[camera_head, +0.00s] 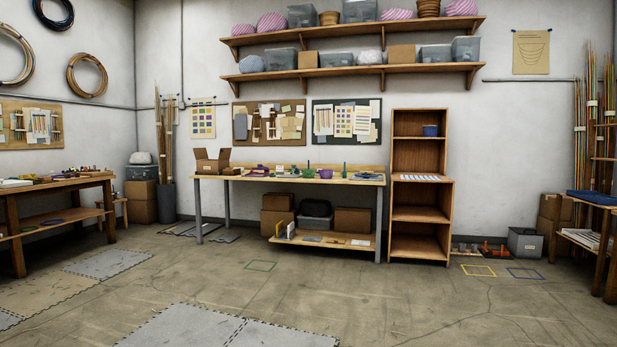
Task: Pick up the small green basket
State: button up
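A small green round container (309,173), which looks like the small green basket, sits on the top of the workbench (215,178) against the back wall. It is far off and tiny, so its details are hard to make out. A purple container (326,174) stands close to its right. My gripper is not in view.
A cardboard box (211,161) stands on the bench's left end. A wooden shelf unit (419,213) with a blue container (430,130) adjoins the bench's right. Floor mats (222,330) lie in front. Another table (57,190) stands left. The middle floor is mostly clear, with a green outlined square (247,267).

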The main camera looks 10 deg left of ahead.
aim_at(307, 174)
jog(key=i+j+u, duration=0.35)
jog(key=i, duration=0.55)
jog(key=i+u, duration=0.3)
jog(key=i, duration=4.25)
